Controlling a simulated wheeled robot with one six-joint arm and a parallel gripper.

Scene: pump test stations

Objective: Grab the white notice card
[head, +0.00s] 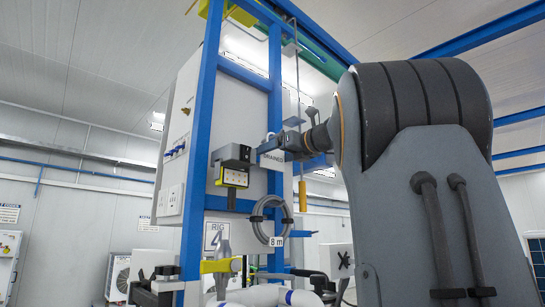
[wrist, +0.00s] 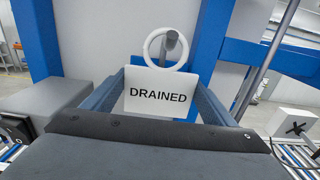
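The white notice card (wrist: 158,92) reads DRAINED and faces me in the wrist view. Its white ring (wrist: 167,49) hangs around a grey peg (wrist: 174,42) on the blue frame. My gripper (wrist: 160,80) is open, with one blue-grey finger on each side of the card. The card's side edges lie close to the fingers, and I cannot tell whether either one touches. In the head view the card (head: 272,157) shows partly under my gripper (head: 268,145), in front of the blue-framed rig.
A grey box (head: 232,155) with a yellow-edged device (head: 232,178) is just left of the card. A coiled grey hose (head: 271,220) hangs below. Blue uprights (head: 201,150) flank the white panel. A white box with a black knob (wrist: 292,122) stands at right.

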